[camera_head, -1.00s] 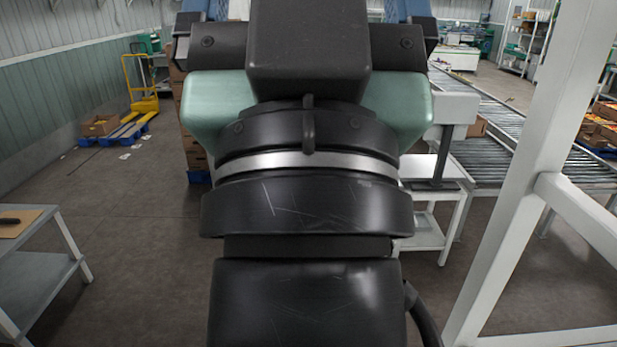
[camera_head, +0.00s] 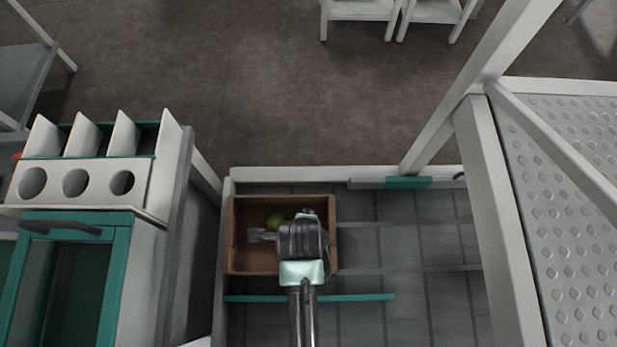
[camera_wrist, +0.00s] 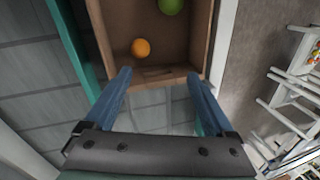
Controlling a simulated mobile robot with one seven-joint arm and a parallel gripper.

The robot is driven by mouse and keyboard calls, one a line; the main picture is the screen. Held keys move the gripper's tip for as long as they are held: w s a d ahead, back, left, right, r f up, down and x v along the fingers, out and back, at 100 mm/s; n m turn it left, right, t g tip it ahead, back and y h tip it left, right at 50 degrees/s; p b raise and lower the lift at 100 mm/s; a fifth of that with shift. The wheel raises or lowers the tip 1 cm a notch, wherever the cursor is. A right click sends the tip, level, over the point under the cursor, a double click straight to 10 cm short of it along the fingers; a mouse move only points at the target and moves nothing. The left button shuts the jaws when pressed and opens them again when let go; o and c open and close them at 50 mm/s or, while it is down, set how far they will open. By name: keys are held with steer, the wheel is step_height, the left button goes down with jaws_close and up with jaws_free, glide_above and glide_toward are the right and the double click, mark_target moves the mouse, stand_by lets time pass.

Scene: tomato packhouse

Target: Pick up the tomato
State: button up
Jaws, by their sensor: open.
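A green tomato (camera_head: 274,221) lies in a brown cardboard box (camera_head: 232,222) in the head view. The wrist view also shows the green tomato (camera_wrist: 171,5), cut off at the top edge, and an orange tomato (camera_wrist: 140,47) nearer my fingers. The orange tomato does not show in the head view. My gripper (camera_head: 258,235) is over the box in the head view. In the wrist view its two blue fingers (camera_wrist: 160,76) are spread wide with nothing between them, over the near wall of the box (camera_wrist: 202,45).
The box stands on a grey slatted surface (camera_head: 405,240), clear to the right of the box. A teal bar (camera_head: 350,297) crosses in front. A white unit with round holes (camera_head: 130,203) stands left; white posts (camera_head: 490,190) stand right.

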steer(key=shift+m+g, duration=0.5)
steer(key=f, duration=0.3)
steer(key=s+f+b, duration=0.1)
steer(key=f, duration=0.2)
steer(key=s+f, duration=0.1)
steer(key=f, duration=0.2)
steer(key=shift+d+f+b, duration=0.15)
steer(key=shift+f+b, duration=0.15)
steer(key=shift+f, duration=0.05)
steer(key=shift+w+d+f+b, duration=0.1)
steer(key=shift+w+f+b, duration=0.1)
steer(key=shift+f, duration=0.75)
steer(key=shift+w+a+f+b, duration=0.1)
steer(key=shift+w+f+b, duration=0.15)
steer(key=shift+f, duration=0.65)
steer(key=shift+w+d+f+b, duration=0.1)
steer(key=shift+w+f+b, duration=0.1)
steer(key=shift+f, duration=0.75)
steer(key=c, duration=1)
steer(key=shift+r, duration=0.15)
